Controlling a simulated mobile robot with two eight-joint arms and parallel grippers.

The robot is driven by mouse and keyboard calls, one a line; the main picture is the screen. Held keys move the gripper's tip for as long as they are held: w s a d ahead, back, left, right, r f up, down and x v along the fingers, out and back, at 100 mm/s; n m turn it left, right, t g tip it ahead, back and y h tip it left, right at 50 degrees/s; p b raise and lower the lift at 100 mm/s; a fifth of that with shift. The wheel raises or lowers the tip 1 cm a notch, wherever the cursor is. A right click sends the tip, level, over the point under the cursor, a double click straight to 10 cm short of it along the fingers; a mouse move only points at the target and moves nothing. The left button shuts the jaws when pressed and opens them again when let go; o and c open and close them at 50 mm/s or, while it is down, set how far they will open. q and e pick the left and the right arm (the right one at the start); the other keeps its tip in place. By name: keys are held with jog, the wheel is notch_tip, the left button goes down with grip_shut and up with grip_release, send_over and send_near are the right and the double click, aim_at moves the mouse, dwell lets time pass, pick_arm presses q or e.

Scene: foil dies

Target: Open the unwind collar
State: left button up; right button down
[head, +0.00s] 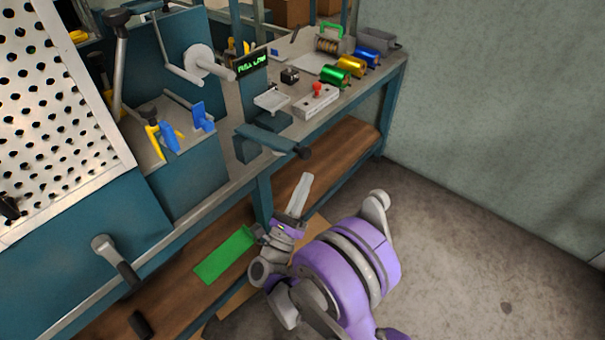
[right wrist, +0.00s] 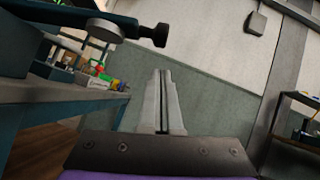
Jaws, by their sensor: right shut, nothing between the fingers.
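A pale round hub on a shaft (head: 200,61) sticks out from the teal machine at the upper left; it may be the unwind collar, but I cannot tell for sure. Whether it is open or closed cannot be told. My right gripper (head: 300,192) is in front of the bench, below its top and well apart from the hub. Its fingers are together and empty, and they show in the right wrist view (right wrist: 160,100). My left gripper is not in view.
A lever with a dark knob (head: 303,152) juts from the bench's front edge near my right gripper; the knob also shows in the right wrist view (right wrist: 160,35). Green, gold and blue foil rolls (head: 350,66) lie on the bench. A green sheet (head: 224,257) lies on the lower shelf. Floor at right is clear.

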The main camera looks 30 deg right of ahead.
aim_at(304, 155)
jog(key=shift+w+r, duration=0.25)
jog(key=shift+r, duration=0.45)
jog(key=shift+w+r, duration=0.2)
jog(key=shift+r, duration=0.5)
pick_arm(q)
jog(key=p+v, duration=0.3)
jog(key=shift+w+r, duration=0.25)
pick_arm(e)
jog(key=shift+n+t+y, duration=0.4)
jog(key=shift+n+t, duration=0.1)
jog(key=shift+n, duration=0.4)
notch_tip(304, 155, up, 4)
jog(key=shift+w+a+r, duration=0.1)
jog(key=shift+w, duration=0.05)
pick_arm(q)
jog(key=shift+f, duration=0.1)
